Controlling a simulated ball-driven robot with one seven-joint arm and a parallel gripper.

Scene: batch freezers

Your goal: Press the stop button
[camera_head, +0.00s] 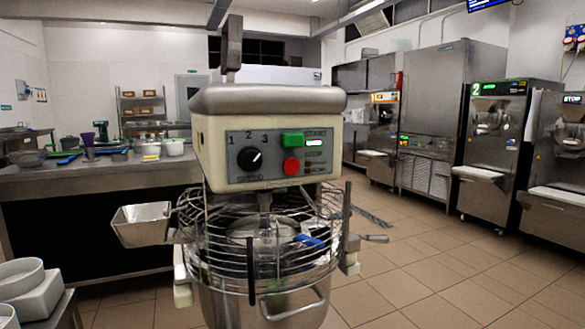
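The stop button is a red round button (291,166) on the front panel of a cream and grey planetary mixer (210,150) in the middle of the head view. The word STOP is beside it on the right. A green start button (292,139) sits just above it. A black speed dial (249,158) marked 1, 2, 3 is to its left. Nothing covers the red button. I cannot tell from this view whether it is pressed in. My gripper is not seen in this view.
A wire guard (213,235) and steel bowl (235,310) are below the panel, with a metal chute (141,224) at left. A counter (60,183) with utensils stands behind left; white bowls (18,277) are at lower left. Freezers (492,150) line the right. Tiled floor (430,270) is clear at right.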

